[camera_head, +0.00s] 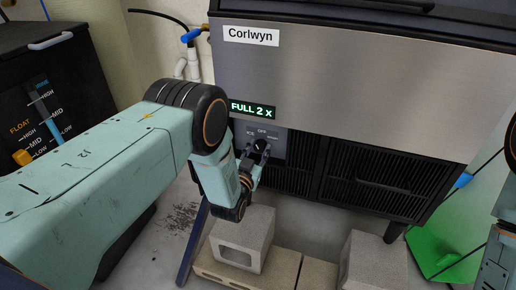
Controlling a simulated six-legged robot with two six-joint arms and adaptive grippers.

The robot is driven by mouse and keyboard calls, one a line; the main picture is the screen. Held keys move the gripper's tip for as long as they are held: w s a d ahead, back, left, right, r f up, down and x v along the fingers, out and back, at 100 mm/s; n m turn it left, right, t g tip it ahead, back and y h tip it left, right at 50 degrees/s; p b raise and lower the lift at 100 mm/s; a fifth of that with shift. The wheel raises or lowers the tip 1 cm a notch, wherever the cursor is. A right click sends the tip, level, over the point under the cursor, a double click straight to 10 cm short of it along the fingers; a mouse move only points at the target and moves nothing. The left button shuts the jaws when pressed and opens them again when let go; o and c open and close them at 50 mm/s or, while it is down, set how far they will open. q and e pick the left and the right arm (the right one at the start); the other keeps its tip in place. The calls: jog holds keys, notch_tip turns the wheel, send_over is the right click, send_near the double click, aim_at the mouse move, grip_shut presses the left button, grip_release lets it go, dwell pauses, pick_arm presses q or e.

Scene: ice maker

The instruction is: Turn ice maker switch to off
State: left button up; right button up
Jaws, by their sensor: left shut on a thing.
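The ice maker (350,75) is a large brushed-metal unit with a "Corlwyn" label, seen from the front. Its small switch panel is marked ICE and OFF, with a third label at the right too small to read. The dark switch knob (261,144) sits at the middle of the panel. My left gripper (258,153) is at the panel from below, with its fingers shut on the knob. The fingers partly hide the knob, so I cannot tell its exact setting. My right arm shows only in part at the right edge, and its gripper is not visible.
A lit display (252,110) reads "FULL 2 X" above the switch. Black vents (370,185) are to its right. Concrete blocks (243,238) stand below. A dark unit with float sliders (50,95) is at the left, and a green object (440,250) is at the lower right.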

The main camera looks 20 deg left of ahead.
pick_arm(q)
jog(key=m, duration=0.4)
jog(key=shift+f+m+p, duration=0.1)
jog(key=shift+m+p, duration=0.2)
jog(key=shift+m, duration=0.1)
dwell(0.5)
jog(key=o, duration=1.2)
jog(key=shift+c, duration=0.2)
jog(key=s, duration=1.2)
jog(key=shift+a, duration=0.15)
